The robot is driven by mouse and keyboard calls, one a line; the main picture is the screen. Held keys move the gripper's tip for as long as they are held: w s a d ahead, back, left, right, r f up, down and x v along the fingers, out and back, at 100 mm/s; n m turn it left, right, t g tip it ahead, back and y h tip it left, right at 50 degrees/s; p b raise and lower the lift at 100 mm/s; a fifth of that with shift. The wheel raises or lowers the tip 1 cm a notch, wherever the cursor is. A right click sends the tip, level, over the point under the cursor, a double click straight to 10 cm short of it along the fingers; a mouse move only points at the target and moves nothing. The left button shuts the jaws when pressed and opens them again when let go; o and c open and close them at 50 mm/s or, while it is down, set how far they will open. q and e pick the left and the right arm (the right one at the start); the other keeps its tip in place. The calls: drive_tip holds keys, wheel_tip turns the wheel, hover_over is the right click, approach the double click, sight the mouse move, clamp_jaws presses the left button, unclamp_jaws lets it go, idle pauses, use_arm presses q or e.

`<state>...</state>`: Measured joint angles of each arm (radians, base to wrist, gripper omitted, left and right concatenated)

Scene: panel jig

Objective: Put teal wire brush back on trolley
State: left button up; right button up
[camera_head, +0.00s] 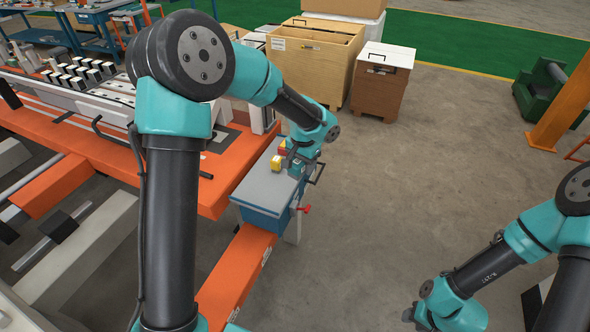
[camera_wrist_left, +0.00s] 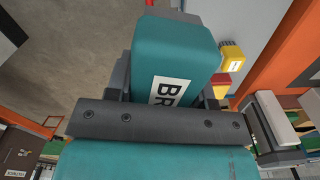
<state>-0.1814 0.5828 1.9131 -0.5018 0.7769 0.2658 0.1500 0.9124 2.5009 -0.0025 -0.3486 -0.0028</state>
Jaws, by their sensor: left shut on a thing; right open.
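The teal wire brush (camera_wrist_left: 172,50) shows in the left wrist view as a teal block with a white label reading "BR", partly covered. My left gripper (camera_wrist_left: 165,92) is shut on it, with dark fingers on both sides. In the head view my left gripper (camera_head: 297,166) is at the right side of the blue trolley (camera_head: 262,192) with a grey top. The brush cannot be made out there, and I cannot tell whether it touches the trolley. My right gripper (camera_head: 412,316) is open at the lower right, away from the trolley, its fingers barely visible.
A yellow block (camera_head: 276,163) and a red block (camera_head: 284,147) are by the trolley's far edge, close to my left gripper. An orange bench (camera_head: 215,185) adjoins on the left. Wooden crates (camera_head: 318,60) stand behind.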

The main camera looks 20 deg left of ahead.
use_arm(q)
drive_tip(key=shift+d+f+m, duration=0.15)
drive_tip(key=shift+m, duration=0.15)
drive_tip(key=s+a+f+m, duration=0.3)
drive_tip(key=s+f+m, duration=0.2)
drive_tip(key=s+m, duration=0.2)
drive_tip(key=s+a+f+m, duration=0.3)
drive_tip(key=s+f+m, duration=0.1)
drive_tip(key=s+m, duration=0.3)
drive_tip(key=shift+s+a+f+m, duration=0.2)
drive_tip(key=shift+s+f+m, duration=0.1)
drive_tip(key=shift+s+f, duration=0.05)
hover_over(263, 191)
drive_tip(key=shift+s+d+f, duration=0.2)
drive_tip(key=shift+s+f, duration=0.1)
drive_tip(key=shift+f, duration=0.4)
drive_tip(key=shift+w, duration=0.1)
drive_tip(key=shift+w+a, duration=0.2)
drive_tip(key=shift+w, duration=0.05)
drive_tip(key=shift+f, duration=1.8)
